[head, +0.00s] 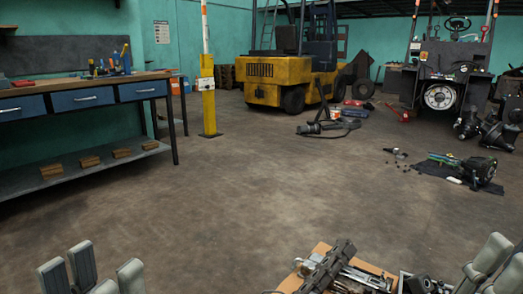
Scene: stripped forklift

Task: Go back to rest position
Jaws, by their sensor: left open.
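My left gripper (93,272) shows at the bottom left edge of the head view. Its grey fingers stand apart, open, with nothing between them. My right gripper (498,264) is partly in view at the bottom right corner. Only some of its grey fingers show, and the rest is cut off by the frame, so I cannot tell how far apart they are. Between the two grippers, a wooden board (291,282) with dark metal parts (335,262) on it shows at the bottom edge. The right gripper is to the right of these parts.
A workbench (100,88) with blue drawers stands on the left. A yellow post (209,112) stands beside it. A yellow forklift (272,80) and a stripped machine (440,85) are at the back. Loose parts (478,168) lie on the right floor. The middle floor is clear.

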